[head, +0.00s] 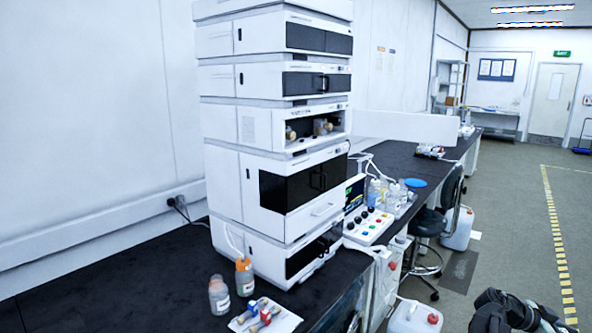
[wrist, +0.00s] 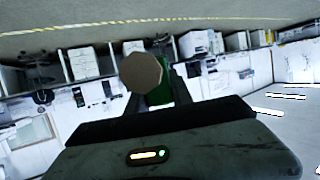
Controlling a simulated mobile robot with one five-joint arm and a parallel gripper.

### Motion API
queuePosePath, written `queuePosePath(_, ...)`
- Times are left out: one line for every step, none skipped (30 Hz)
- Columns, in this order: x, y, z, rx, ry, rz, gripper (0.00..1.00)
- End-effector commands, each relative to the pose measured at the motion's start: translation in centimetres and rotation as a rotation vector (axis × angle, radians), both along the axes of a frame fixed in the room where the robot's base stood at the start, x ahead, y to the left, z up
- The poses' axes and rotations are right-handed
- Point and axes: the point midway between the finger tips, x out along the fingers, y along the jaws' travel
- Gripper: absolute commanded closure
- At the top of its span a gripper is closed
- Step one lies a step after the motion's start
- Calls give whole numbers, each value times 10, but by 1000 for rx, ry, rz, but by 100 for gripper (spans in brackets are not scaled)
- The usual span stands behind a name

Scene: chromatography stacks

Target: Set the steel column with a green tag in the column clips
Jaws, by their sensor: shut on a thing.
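In the wrist view, my gripper (wrist: 152,103) is shut on the steel column (wrist: 142,73). The column's hexagonal grey-brown end faces the camera, and its green tag (wrist: 163,92) shows just behind and to the right of that end. The rest of the column is hidden behind its end. In the head view, a dark part of my arm shows at the bottom right corner, and the held column cannot be made out there. An open compartment (head: 318,127) in the white instrument stack holds small beige round parts. I cannot make out the column clips clearly.
The instrument stack (head: 228,170) stands on a black bench (head: 110,268). In front are an orange-capped bottle (head: 244,280), a clear bottle (head: 219,297) and a white mat (head: 285,323) with blue- and red-tagged columns. Bottles and a control box (head: 368,227) stand right of the stack. The floor at right is open.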

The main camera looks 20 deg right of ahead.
Motion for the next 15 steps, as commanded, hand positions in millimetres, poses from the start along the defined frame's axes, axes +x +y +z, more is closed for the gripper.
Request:
queuePosePath(0, 0, 30, 0, 0, 0, 100)
queuePosePath(0, 0, 39, 0, 0, 0, 100)
queuePosePath(0, 0, 52, 0, 0, 0, 100)
queuePosePath(0, 0, 61, 0, 0, 0, 100)
queuePosePath(0, 0, 70, 0, 0, 0, 100)
queuePosePath(0, 0, 80, 0, 0, 1, 100)
queuePosePath(0, 0, 85, 0, 0, 1, 100)
queuePosePath(0, 0, 90, 0, 0, 1, 100)
queuePosePath(0, 0, 93, 0, 0, 1, 100)
queuePosePath(1, 0, 94, 0, 0, 1, 100)
queuePosePath(1, 0, 94, 0, 0, 1, 100)
queuePosePath(1, 0, 93, 0, 0, 1, 100)
queuePosePath(1, 0, 91, 0, 0, 1, 100)
queuePosePath(1, 0, 90, 0, 0, 1, 100)
queuePosePath(1, 0, 89, 0, 0, 1, 100)
